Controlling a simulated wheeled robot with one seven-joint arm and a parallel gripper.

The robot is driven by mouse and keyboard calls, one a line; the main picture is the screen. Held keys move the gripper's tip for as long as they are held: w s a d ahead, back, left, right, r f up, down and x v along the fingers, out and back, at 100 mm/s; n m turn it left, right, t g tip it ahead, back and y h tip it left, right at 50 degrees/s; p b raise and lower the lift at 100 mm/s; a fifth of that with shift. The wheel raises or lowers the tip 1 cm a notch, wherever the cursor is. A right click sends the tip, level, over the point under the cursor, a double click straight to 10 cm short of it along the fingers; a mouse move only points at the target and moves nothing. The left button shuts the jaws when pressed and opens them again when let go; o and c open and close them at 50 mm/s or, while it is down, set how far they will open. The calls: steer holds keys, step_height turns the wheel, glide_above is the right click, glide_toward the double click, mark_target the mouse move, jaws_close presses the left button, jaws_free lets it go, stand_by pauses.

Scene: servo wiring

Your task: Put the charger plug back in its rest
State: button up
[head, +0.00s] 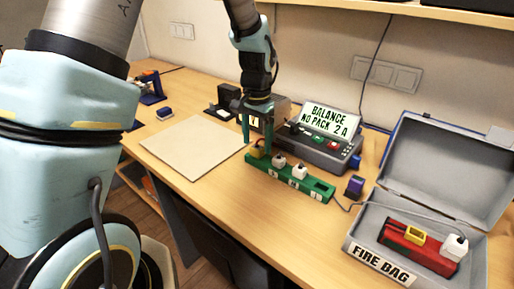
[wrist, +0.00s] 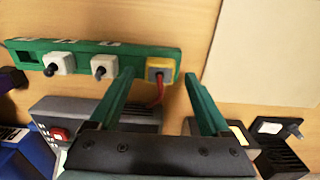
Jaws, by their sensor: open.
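My gripper (head: 257,143) is open, its fingers pointing down at the left end of a green strip (head: 310,188). In the wrist view my gripper (wrist: 158,77) has its fingers apart, with a yellow plug (wrist: 160,69) on a red cable showing between and beyond the tips. This plug (head: 257,152) sits in the strip's end place, partly hidden by the fingers in the head view. I see no clear grip on it. Two white plugs (wrist: 59,63) (wrist: 104,67) sit beside it in the strip (wrist: 125,52). The strip's far end place looks empty.
A charger (head: 325,150) reading "BALANCE NO PACK 2 A" stands behind the strip. An open grey fire bag box (head: 435,150) at right holds a red battery pack (head: 410,250) with a white plug (head: 455,247) and cable. A bare beige mat (head: 190,148) lies left.

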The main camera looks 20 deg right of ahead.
mark_target(257, 147)
step_height(257, 147, up, 8)
steer(key=b, duration=0.1)
steer(key=shift+r+b, duration=0.15)
steer(key=shift+b, duration=0.15)
